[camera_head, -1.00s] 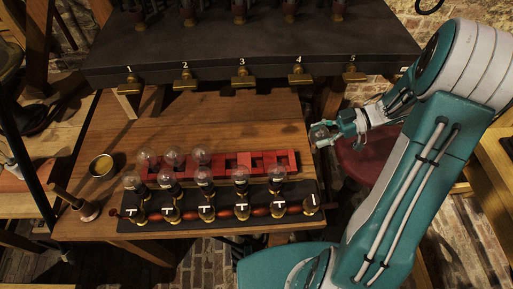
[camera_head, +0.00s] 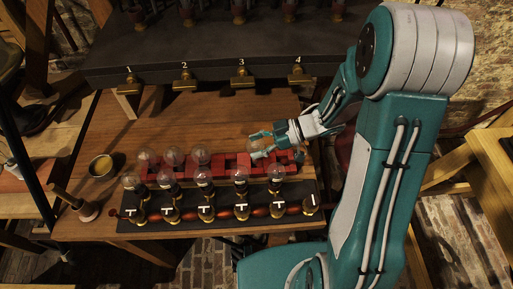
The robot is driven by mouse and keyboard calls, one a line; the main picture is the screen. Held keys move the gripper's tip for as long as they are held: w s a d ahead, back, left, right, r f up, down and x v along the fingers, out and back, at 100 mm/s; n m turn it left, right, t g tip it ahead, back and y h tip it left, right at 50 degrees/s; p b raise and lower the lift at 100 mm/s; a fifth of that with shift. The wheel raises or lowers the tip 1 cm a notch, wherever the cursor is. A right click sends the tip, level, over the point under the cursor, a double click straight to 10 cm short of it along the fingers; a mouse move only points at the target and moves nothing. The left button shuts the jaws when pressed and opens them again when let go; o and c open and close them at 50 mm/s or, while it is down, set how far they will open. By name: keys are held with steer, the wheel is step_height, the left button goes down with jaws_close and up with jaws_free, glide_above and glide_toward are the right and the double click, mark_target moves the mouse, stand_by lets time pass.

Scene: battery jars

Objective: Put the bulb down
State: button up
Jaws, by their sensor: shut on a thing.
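My gripper (camera_head: 257,145) is shut on a clear glass bulb (camera_head: 258,151), partly hidden by the fingers. It is above the right half of the red rack (camera_head: 218,166) on the wooden table. I cannot tell whether the held bulb touches the rack. Three other bulbs stand in the left part of the rack, the rightmost (camera_head: 201,155) beside an open slot.
A black board (camera_head: 190,222) with a row of bulbs and brass fittings lies in front of the rack. A brass cup (camera_head: 101,166) and a wooden-handled tool (camera_head: 84,208) stand at left. Numbered brass taps (camera_head: 242,81) line the dark shelf behind. Table between shelf and rack is clear.

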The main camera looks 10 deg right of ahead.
steer(key=shift+f, duration=1)
steer(key=o, duration=0.8)
steer(key=shift+f, duration=0.1)
steer(key=shift+d+r, duration=0.25)
steer(key=shift+d, duration=0.15)
steer(key=v, duration=1.1)
steer(key=shift+w+d, duration=0.1)
steer(key=shift+d, duration=0.05)
